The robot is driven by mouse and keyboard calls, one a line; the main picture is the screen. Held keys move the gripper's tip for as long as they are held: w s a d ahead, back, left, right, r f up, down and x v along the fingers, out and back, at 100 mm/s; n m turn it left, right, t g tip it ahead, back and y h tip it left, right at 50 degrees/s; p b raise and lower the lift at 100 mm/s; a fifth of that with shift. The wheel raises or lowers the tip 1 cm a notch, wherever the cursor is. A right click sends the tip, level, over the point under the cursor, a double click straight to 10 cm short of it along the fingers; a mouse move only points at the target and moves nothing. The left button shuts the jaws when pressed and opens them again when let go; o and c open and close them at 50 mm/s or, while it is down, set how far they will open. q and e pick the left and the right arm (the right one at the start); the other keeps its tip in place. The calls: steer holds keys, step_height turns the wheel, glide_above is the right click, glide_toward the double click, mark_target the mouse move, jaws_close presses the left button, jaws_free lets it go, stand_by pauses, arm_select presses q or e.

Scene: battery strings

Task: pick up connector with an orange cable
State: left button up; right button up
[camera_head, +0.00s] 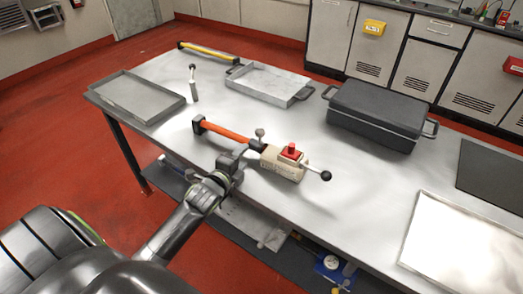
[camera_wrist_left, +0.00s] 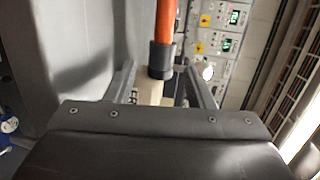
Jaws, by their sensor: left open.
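The connector (camera_head: 283,163) lies near the middle of the metal table, with a beige body, a red block on top and black-knobbed levers. Its orange cable (camera_head: 226,131) runs from a dark collar toward the upper left. My left gripper (camera_head: 243,151) is at the cable end of the connector. In the left wrist view my open left gripper (camera_wrist_left: 160,70) has a finger on either side of the dark collar and beige body (camera_wrist_left: 150,93). The orange cable (camera_wrist_left: 166,22) shows above them. Contact cannot be told. My right gripper is not in view.
A lever with a black knob (camera_head: 194,84) stands behind. A yellow bar (camera_head: 208,51), a shallow tray (camera_head: 137,107), a handled tray (camera_head: 300,96) and a dark case (camera_head: 375,115) are further around the table. Bare table (camera_head: 345,205) lies right of the connector.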

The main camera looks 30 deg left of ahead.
mark_target(251, 146)
arm_select(q)
steer(key=shift+a+p+x, duration=0.15)
steer(key=shift+p+x, duration=0.05)
steer(key=shift+x, duration=1.4)
steer(key=shift+a+p+x, duration=0.1)
steer(key=shift+p+x, duration=0.1)
steer(key=shift+x, duration=1.4)
steer(key=shift+r, duration=0.1)
jaws_close()
steer(key=shift+r, duration=0.1)
